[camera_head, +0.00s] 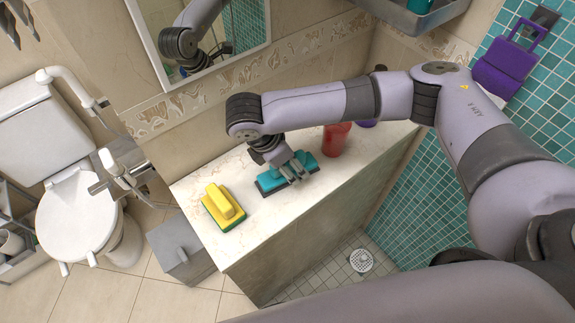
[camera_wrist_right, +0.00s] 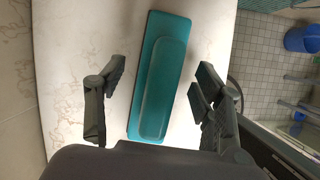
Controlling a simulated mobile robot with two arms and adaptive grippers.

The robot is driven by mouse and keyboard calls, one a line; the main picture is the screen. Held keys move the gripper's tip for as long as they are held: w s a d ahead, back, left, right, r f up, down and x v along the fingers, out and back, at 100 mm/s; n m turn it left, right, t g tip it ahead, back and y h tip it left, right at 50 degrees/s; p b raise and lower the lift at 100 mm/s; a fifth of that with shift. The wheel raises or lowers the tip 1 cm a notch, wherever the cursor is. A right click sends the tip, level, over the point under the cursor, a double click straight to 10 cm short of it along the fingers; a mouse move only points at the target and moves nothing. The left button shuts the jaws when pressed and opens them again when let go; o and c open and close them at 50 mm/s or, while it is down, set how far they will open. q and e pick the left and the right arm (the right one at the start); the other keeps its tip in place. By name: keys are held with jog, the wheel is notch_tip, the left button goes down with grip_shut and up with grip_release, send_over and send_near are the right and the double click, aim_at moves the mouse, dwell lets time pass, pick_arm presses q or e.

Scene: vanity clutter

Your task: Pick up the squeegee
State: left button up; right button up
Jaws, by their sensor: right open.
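A teal tool with a long rounded grip on a flat base, which I take for the squeegee (camera_head: 268,182), lies on the marble counter. My right gripper (camera_head: 291,170) is over it from behind and hides part of it. In the right wrist view the squeegee (camera_wrist_right: 163,85) lies lengthwise between the two fingers of my right gripper (camera_wrist_right: 160,75), with a gap on each side. The fingers are open and hold nothing. My left gripper is not in view.
A yellow and green scrubber (camera_head: 223,207) lies left of the squeegee on the counter (camera_head: 262,222). A red container (camera_head: 335,140) and a purple item (camera_head: 366,123) stand to the right. The mirror (camera_head: 248,50) hangs behind. A toilet (camera_head: 80,215) is at left.

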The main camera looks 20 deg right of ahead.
jog(key=shift+x, duration=1.1)
jog(key=shift+d, duration=0.1)
jog(key=c, duration=1.4)
pick_arm(q)
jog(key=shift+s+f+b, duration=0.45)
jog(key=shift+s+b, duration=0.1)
jog(key=shift+b, duration=0.15)
pick_arm(e)
notch_tip(320, 180, up, 20)
jog(key=shift+c, duration=0.2)
